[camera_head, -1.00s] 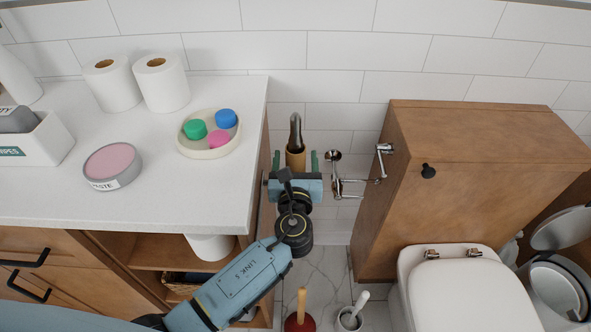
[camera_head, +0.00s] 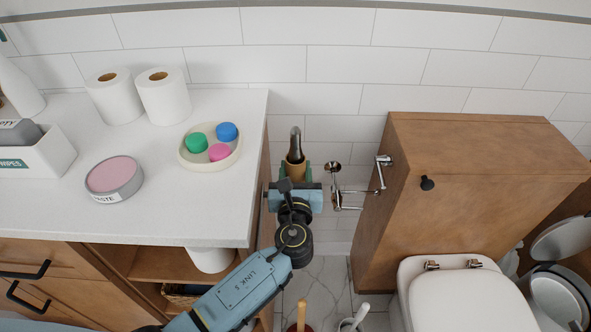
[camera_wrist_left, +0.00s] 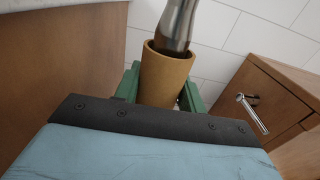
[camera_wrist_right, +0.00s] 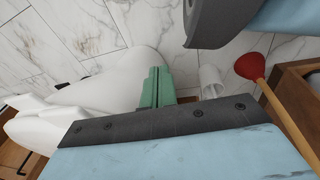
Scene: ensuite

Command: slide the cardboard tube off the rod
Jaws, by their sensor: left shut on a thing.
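The brown cardboard tube (camera_head: 295,169) stands around the lower part of the grey metal rod (camera_head: 295,143), beside the counter's right end. In the left wrist view the rod (camera_wrist_left: 179,22) enters the tube's (camera_wrist_left: 165,78) open upper mouth, and its lower part is hidden inside. My left gripper (camera_head: 295,175) is shut on the tube, with one green finger on each side of it. My right gripper (camera_wrist_right: 157,87) shows only in the right wrist view. Its green fingers lie together, with nothing visible between them, in front of the white toilet.
The counter (camera_head: 200,225) is close on the left. Chrome wall fittings (camera_head: 336,185) and a wooden cabinet (camera_head: 455,165) are on the right. Below are the toilet (camera_head: 465,305) and a red plunger, whose red cup (camera_wrist_right: 254,64) shows in the right wrist view.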

